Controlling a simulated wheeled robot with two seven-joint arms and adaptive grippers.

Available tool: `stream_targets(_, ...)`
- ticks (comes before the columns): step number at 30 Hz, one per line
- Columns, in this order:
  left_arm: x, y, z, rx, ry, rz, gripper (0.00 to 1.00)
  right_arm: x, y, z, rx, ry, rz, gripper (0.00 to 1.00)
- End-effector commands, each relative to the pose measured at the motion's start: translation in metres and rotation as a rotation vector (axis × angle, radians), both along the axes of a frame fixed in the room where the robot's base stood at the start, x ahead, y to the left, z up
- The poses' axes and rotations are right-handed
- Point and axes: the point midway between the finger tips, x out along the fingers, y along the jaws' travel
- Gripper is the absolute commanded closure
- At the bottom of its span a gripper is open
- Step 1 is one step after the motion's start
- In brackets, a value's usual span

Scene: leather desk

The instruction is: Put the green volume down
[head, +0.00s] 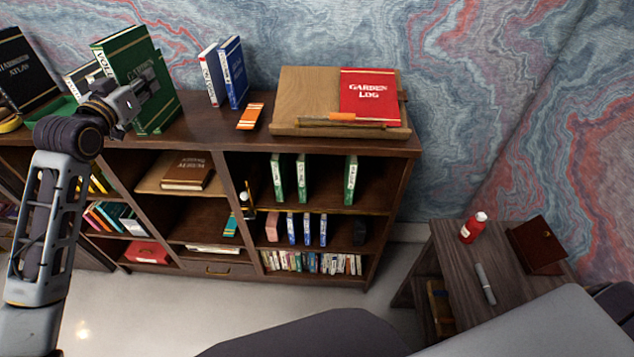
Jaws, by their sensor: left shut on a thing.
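The green volume (128,62) is a large green book with gold bands, upright and slightly tilted at the left part of the shelf top. My right gripper is not in view.
On the bookcase top (200,125) stand a white-and-blue book pair (234,72), an orange box (250,116) and a slanted stand (300,90) with a red Garden Log (370,95). A black atlas (22,70) stands at far left. Bare top lies right of the green volume.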

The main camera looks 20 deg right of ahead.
Motion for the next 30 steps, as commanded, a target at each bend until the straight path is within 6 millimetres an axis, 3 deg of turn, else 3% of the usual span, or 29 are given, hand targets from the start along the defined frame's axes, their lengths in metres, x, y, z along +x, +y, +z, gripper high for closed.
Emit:
stream_targets(16,-0.016,0.0,-0.022,-0.001,-0.003,0.02,1.0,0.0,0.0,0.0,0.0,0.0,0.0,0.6)
stream_targets(30,-0.048,0.001,-0.074,-0.003,0.0,0.066,1.0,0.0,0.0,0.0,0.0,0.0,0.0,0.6)
